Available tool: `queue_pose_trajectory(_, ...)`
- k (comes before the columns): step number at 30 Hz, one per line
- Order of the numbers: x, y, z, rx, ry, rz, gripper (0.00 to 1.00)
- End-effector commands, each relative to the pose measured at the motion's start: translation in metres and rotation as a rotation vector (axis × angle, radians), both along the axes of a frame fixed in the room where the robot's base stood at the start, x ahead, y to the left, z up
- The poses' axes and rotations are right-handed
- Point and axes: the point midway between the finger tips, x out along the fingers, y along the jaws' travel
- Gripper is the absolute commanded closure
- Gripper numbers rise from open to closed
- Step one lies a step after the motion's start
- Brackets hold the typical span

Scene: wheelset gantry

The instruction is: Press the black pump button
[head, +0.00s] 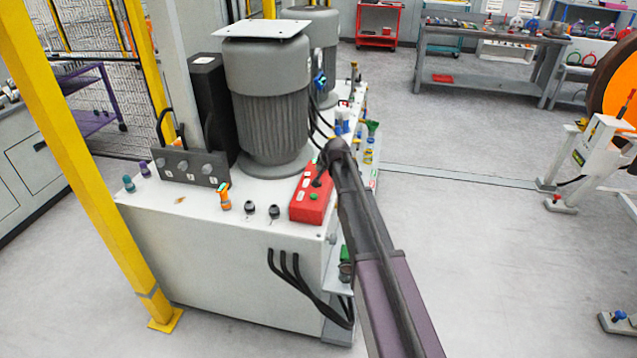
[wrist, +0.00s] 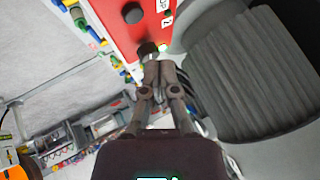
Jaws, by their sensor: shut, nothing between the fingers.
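The red control box (head: 298,211) sits on top of the white pump cabinet, and it also shows in the wrist view (wrist: 112,22). In the wrist view it carries a round black button (wrist: 132,12) and a second dark round knob (wrist: 147,47) right at my fingertips. A green button (head: 313,197) is on the box too. My gripper (wrist: 158,63) is shut and empty, its tips at the box's edge beside the dark knob; I cannot tell if they touch. In the head view my arm covers part of the box.
A large grey motor (head: 268,100) stands on the cabinet (head: 230,260), close behind the box. Small bottles (head: 368,150) and black knobs (head: 274,211) stand around it. A yellow post (head: 85,150) rises at left. Open floor (head: 480,240) lies to the right.

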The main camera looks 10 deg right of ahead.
Motion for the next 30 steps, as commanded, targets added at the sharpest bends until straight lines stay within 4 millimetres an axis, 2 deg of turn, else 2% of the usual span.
queue_pose_trajectory(1,0.017,-0.001,0.004,0.012,-0.017,-0.013,1.0)
queue_pose_trajectory(3,0.03,-0.002,0.007,0.029,-0.04,-0.031,1.0)
queue_pose_trajectory(9,0.048,-0.003,0.013,0.058,-0.075,-0.057,1.0)
queue_pose_trajectory(23,0.049,-0.003,0.013,0.06,-0.079,-0.06,1.0)
queue_pose_trajectory(30,0.049,-0.003,0.005,0.059,-0.079,-0.059,1.0)
